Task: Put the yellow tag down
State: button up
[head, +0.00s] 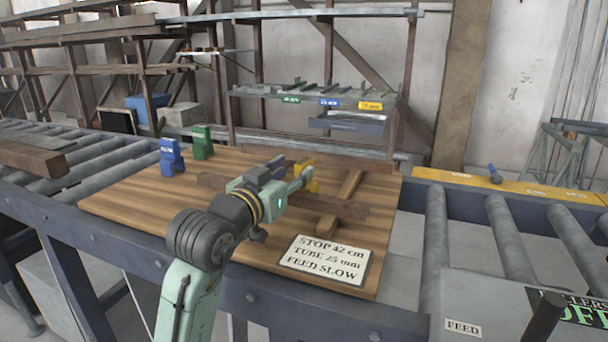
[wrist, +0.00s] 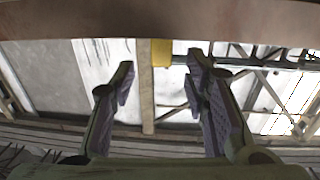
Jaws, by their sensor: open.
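A yellow block-like piece (head: 313,186), which I take to be the yellow tag, shows at the end of my gripper (head: 302,175) in the head view, over the wooden board. It is partly hidden by the fingers, so I cannot tell whether it touches them or rests on the wood. In the wrist view my gripper (wrist: 163,80) is open, with its fingers wide apart and nothing clasped. A small yellow patch (wrist: 161,53) shows between and beyond the fingertips, under a brown band; I cannot tell whether it is the tag.
A blue piece (head: 171,157) and a green piece (head: 202,141) stand at the board's back left. Wooden bars (head: 341,202) cross by my gripper. A lettered sign (head: 326,260) lies in front. A rack behind has green, blue and yellow labels (head: 370,105). Rollers (head: 507,232) flank the board.

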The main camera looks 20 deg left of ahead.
aim_at(298, 166)
jog(key=w+p, duration=0.1)
jog(key=w, duration=0.1)
jog(key=w+p, duration=0.2)
jog(key=w, duration=0.1)
jog(key=shift+w+d, duration=0.3)
jog(key=shift+w, duration=0.3)
jog(key=shift+c, duration=0.4)
grip_shut()
